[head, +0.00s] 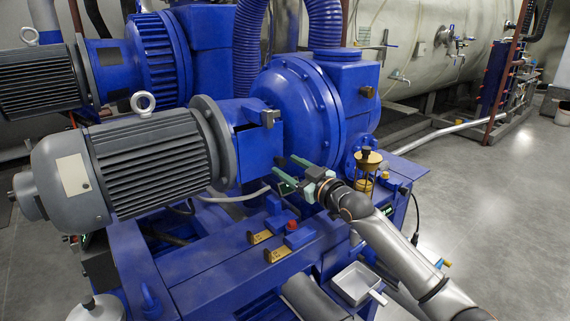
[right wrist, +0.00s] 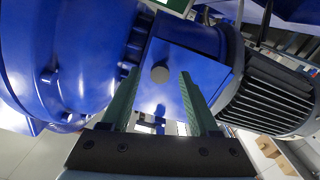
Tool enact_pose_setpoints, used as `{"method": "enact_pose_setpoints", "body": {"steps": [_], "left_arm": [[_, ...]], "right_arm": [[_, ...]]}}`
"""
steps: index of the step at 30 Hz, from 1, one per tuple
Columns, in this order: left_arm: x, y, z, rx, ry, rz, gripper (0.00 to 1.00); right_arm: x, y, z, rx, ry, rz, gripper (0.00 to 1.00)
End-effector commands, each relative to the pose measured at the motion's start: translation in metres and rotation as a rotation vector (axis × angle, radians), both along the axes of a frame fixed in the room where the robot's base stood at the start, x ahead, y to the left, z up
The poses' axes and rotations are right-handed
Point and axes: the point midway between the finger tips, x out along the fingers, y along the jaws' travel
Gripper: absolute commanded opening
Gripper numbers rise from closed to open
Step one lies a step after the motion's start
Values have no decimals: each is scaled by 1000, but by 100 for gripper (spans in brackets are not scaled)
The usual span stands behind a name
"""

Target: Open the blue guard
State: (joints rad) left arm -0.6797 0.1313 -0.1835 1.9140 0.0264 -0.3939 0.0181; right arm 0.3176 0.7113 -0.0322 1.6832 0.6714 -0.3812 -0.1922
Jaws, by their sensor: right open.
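The blue guard (head: 256,148) is a box-like cover between the grey motor and the round blue pump housing in the head view. It looks closed on the side that shows. In the right wrist view the knob appears between the fingertips (right wrist: 158,78). I cannot tell how far the fingers are from it. My left gripper is out of view.
The grey motor (head: 150,160) stands left of the guard and the pump housing (head: 300,105) behind it. A brass-and-glass oiler (head: 367,172) is close to my right wrist. A metal tray (head: 355,284) sits below.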

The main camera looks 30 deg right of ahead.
Motion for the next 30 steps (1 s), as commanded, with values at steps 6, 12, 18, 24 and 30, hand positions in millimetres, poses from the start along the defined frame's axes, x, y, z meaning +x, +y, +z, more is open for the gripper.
{"method": "enact_pose_setpoints", "body": {"steps": [6,12,18,24,30], "left_arm": [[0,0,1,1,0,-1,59],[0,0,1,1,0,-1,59],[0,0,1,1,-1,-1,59],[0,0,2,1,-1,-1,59],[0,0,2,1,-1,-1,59]], "right_arm": [[16,1,1,0,-2,0,61],[19,2,0,-1,0,0,61],[19,2,0,-1,0,0,56],[19,1,0,-1,0,0,33],[18,1,0,0,0,0,11]]}}
